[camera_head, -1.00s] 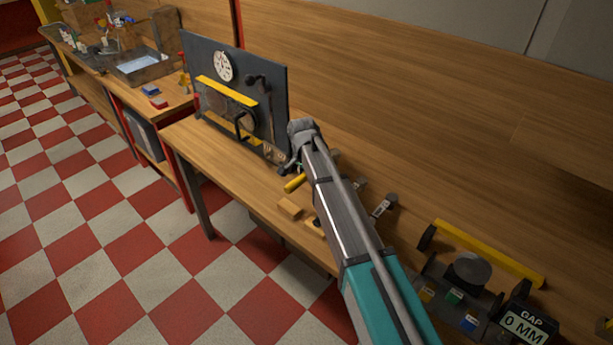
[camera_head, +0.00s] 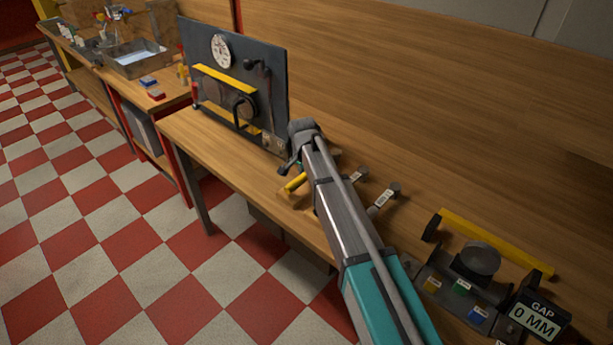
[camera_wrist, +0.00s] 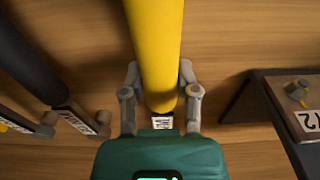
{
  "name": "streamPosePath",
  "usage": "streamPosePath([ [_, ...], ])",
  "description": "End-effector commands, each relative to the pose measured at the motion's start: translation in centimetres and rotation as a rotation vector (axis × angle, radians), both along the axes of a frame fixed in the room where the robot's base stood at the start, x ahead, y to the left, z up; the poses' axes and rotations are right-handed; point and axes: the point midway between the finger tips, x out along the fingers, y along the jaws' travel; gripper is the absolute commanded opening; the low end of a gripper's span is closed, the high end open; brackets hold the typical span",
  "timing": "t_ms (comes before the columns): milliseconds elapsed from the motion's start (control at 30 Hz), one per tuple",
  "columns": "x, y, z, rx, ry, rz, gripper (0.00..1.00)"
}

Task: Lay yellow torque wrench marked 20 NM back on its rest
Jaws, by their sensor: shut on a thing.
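The yellow torque wrench shows in the wrist view as a thick yellow handle (camera_wrist: 155,40) between the fingers of my gripper (camera_wrist: 159,78), which is shut on it. A small white label (camera_wrist: 162,122) shows just past the handle's end; its print is too small to read. In the head view only a short piece of the yellow handle (camera_head: 296,182) shows beside my arm, over the workbench, overlapping a wooden block (camera_head: 288,200). My arm hides the fingers and the rest of the wrench there. I cannot tell whether handle and block touch, or which piece is the wrench's rest.
A dark upright panel (camera_head: 265,75) with a dial stands behind the gripper. Labelled grey fittings (camera_head: 383,197) lie right of my arm, and a dark tool (camera_wrist: 30,60) is left in the wrist view. A gap fixture (camera_head: 480,262) stands at right. The bench's left front (camera_head: 205,140) is clear.

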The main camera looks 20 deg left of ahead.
Motion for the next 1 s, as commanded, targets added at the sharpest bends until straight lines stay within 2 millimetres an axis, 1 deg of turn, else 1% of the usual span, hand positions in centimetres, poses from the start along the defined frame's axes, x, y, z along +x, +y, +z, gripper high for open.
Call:
streamPosePath([
  [267, 0.01, 0.01, -0.05, 0.0, 0.0, 0.0, 0.0],
  [700, 0.0, 0.0, -0.8, 0.0, 0.0, 0.0, 0.0],
  [1000, 0.01, 0.0, -0.8, 0.0, 0.0, 0.0, 0.0],
])
